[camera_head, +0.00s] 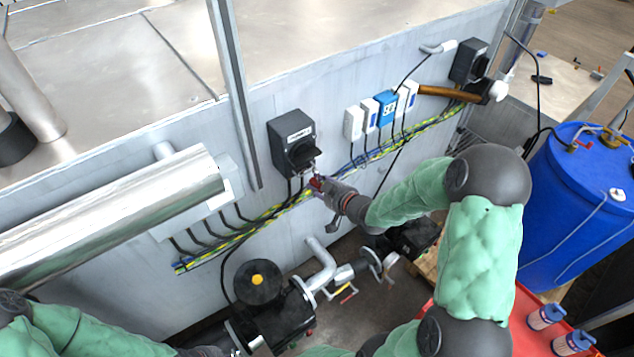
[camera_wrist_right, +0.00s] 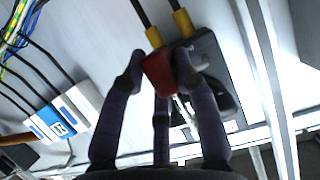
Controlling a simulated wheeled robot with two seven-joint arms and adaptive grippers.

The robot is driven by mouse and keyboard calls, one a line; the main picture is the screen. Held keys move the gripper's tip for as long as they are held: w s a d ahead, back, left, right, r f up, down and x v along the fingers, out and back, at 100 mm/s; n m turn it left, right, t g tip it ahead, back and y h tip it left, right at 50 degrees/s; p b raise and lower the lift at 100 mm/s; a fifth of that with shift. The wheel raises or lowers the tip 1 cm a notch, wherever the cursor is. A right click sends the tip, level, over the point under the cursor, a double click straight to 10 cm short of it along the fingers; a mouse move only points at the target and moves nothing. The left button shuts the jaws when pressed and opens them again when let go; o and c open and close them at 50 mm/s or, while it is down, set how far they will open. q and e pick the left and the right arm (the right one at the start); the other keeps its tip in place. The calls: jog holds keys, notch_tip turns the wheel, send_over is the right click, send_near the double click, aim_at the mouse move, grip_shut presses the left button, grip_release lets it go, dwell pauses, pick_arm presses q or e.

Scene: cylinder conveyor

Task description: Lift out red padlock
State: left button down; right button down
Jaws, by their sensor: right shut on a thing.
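The red padlock (camera_head: 317,183) hangs just below the black switch box (camera_head: 291,143) on the grey wall in the head view. My right gripper (camera_head: 325,187) is at the padlock and shut on it. In the right wrist view the red padlock (camera_wrist_right: 159,73) sits between the dark fingers of my right gripper (camera_wrist_right: 160,85), in front of the dark switch box (camera_wrist_right: 208,62).
A yellow-green cable bundle (camera_head: 245,232) runs along the wall behind the gripper. White and blue boxes (camera_head: 386,106) are mounted to the right. A pump with pipes (camera_head: 259,283) stands below. A blue drum (camera_head: 583,205) stands at the right.

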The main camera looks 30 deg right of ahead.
jog(key=shift+s+d+f, duration=0.1)
jog(key=shift+s, duration=1.5)
